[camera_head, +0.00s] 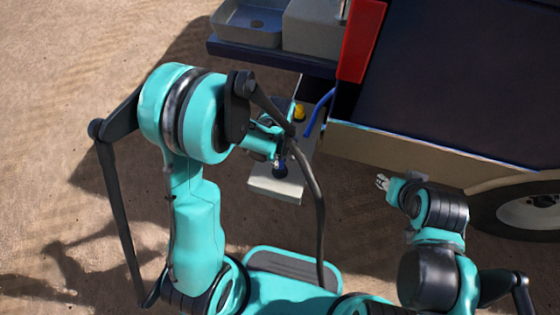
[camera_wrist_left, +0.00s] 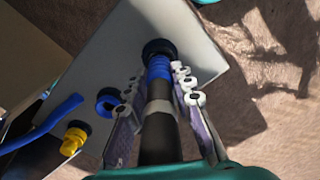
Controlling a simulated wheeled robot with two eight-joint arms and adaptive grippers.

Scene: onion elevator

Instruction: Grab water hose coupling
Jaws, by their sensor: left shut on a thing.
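The water hose coupling (camera_wrist_left: 159,67), dark with a blue collar, shows in the left wrist view. Its far end meets a black round port (camera_wrist_left: 158,47) on a pale panel (camera_wrist_left: 196,38). My left gripper (camera_wrist_left: 160,88) is shut on the coupling, with one finger on each side of it. In the head view, the left gripper (camera_head: 279,152) is over the pale panel (camera_head: 275,188), and my own arm partly hides it. My right gripper (camera_head: 382,182) is away to the right, above bare ground; its fingers are too small to tell if they are apart.
A second port with a blue ring (camera_wrist_left: 108,101), a blue hose (camera_wrist_left: 45,122) and a yellow fitting (camera_wrist_left: 73,140) are left of the coupling. The trailer's side (camera_head: 420,160) and wheel (camera_head: 525,208) stand at the right. Open dirt ground (camera_head: 70,90) lies at the left.

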